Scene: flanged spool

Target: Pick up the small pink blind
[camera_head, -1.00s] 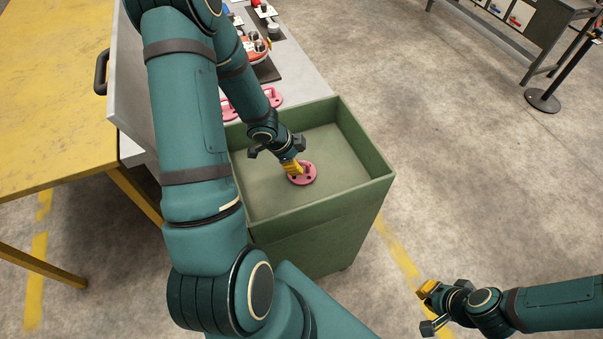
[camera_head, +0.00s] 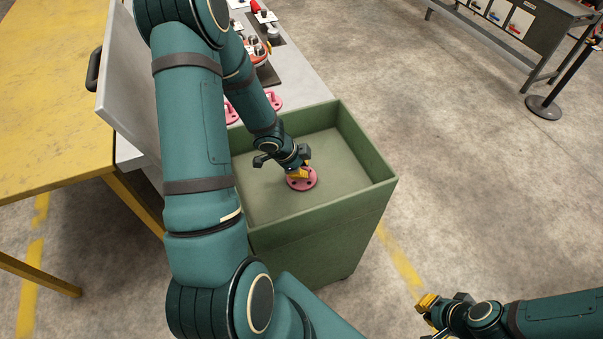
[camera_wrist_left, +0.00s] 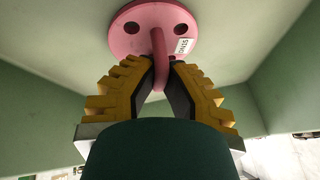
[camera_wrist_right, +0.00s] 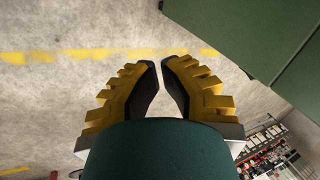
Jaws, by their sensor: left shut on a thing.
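The small pink blind (camera_head: 302,184) is a round pink disc with dark bolt holes and a curved handle. It lies in the green bin. In the left wrist view the pink blind (camera_wrist_left: 128,38) shows its handle and a small white label. My left gripper (camera_head: 299,172) is over the disc, and in its wrist view the yellow fingers of the left gripper (camera_wrist_left: 162,76) are closed on the handle. My right gripper (camera_head: 428,304) is away from the bin, above the floor. In its wrist view the right gripper (camera_wrist_right: 161,66) has fingertips close together with a narrow empty gap.
The green bin (camera_head: 378,170) has raised walls around the disc. More pink discs (camera_head: 272,101) lie on the grey bench (camera_head: 300,75) behind it. A yellow table (camera_head: 60,90) stands at the left.

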